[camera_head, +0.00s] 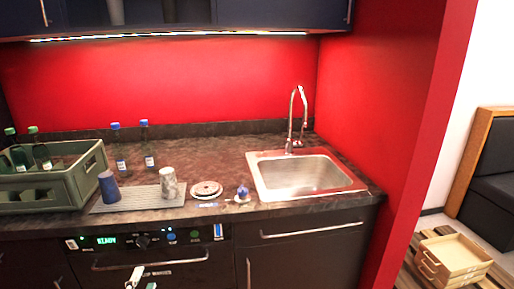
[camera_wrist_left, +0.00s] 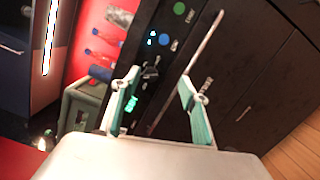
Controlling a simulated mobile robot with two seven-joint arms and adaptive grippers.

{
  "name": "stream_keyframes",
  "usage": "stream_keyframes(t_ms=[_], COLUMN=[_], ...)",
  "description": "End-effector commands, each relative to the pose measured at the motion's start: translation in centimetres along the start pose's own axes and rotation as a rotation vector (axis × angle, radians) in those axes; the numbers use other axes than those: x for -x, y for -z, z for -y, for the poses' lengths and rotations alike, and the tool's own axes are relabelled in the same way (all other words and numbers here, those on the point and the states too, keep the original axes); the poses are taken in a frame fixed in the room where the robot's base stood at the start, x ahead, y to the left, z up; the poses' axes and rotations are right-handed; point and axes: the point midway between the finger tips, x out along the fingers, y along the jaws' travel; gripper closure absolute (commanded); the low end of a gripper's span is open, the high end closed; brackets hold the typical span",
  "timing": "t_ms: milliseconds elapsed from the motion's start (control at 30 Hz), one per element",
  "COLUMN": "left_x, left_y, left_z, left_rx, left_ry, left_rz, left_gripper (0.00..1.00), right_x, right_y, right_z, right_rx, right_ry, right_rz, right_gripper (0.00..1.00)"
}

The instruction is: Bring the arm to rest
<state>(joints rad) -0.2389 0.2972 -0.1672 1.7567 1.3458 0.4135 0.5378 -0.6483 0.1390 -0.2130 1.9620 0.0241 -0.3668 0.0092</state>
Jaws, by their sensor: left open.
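My left gripper (camera_head: 134,277) shows at the bottom edge of the head view, in front of the machine's front panel. In the left wrist view its two teal-padded fingers (camera_wrist_left: 158,104) stand apart with nothing between them. The black panel (camera_wrist_left: 172,62) with its knob, coloured buttons and bar handle lies beyond the fingers. The gripper looks clear of the handle, but the exact gap is hard to tell. The rest of my left arm is out of the head view. My right gripper is in neither view.
A green crate (camera_head: 93,163) with bottles, a blue cup (camera_head: 109,187), a patterned cup (camera_head: 168,183) on a grey mat (camera_head: 138,200) and a round disc (camera_head: 206,189) stand on the counter. A sink (camera_head: 300,176) is at right. Wooden trays (camera_head: 452,258) are at lower right.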

Motion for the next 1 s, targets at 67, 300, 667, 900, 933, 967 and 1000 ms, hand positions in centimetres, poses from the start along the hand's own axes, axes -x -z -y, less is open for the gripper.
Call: stream_keyframes(t_ms=[67, 300, 667, 900, 933, 967, 1000], left_x=[2.4, 10.7, 21.4, 23.0, 23.0, 22.9, 22.9], left_y=[-2.8, -9.4, -9.4, -8.5, -8.5, -8.5, -8.5], left_z=[1.9, 9.1, 17.4, 18.3, 18.3, 18.3, 18.3], left_rx=[-0.209, -0.948, -1.840, -1.986, -1.987, -1.986, -1.985], left_ry=[0.032, 0.121, 0.244, 0.268, 0.268, 0.268, 0.268], left_rz=[0.090, 0.392, 0.743, 0.799, 0.799, 0.799, 0.798], left_gripper=[0.56, 0.56, 0.56, 0.56, 0.56, 0.56, 0.56], right_x=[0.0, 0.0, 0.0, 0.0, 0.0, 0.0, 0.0], right_y=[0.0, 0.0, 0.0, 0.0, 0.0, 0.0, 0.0], right_z=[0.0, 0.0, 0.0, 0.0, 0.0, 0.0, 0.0], right_rx=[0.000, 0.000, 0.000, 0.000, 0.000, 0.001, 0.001], right_ry=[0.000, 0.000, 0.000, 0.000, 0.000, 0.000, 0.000], right_rz=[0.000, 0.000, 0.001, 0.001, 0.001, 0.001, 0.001], right_gripper=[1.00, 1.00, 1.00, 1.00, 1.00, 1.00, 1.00])
